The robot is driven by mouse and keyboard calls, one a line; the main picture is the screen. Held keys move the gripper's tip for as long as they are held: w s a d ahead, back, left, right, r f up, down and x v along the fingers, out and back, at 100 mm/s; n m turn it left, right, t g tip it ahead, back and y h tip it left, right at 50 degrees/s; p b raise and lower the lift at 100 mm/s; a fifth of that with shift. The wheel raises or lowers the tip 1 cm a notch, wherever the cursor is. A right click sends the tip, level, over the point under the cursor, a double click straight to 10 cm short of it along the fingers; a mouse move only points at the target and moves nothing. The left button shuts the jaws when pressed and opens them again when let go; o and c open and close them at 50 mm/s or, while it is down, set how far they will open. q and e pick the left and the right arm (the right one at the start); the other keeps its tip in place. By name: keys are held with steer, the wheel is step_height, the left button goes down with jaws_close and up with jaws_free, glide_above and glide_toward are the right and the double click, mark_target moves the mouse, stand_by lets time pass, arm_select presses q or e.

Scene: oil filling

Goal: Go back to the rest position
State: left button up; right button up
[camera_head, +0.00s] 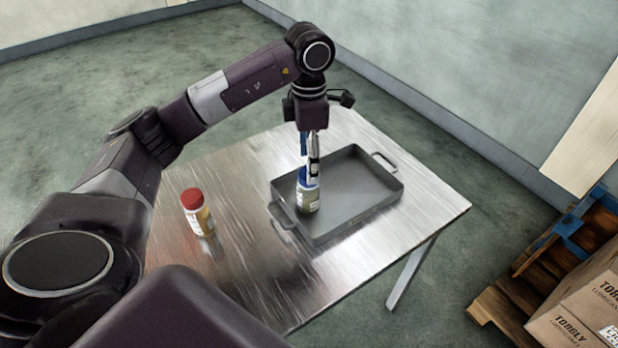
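My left gripper (311,172) points straight down over the tray. Its fingers reach the blue cap of a white-labelled bottle (308,197). The fingers are seen nearly edge-on, so I cannot tell whether they grip the cap or stand around it. The bottle is upright inside the left part of the dark grey tray (352,197), which has a handle at each end. A second bottle with a red cap and a yellowish body (197,212) stands upright on the table, left of the tray and apart from it. My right gripper is not in view.
The shiny metal table (420,219) is bare to the right of the tray and in front of it. Cardboard boxes (582,310) sit on a wooden pallet (517,290) on the floor at the right. A wall (470,80) runs behind the table.

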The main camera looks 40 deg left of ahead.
arm_select(q)
steer(key=shift+r, duration=0.7)
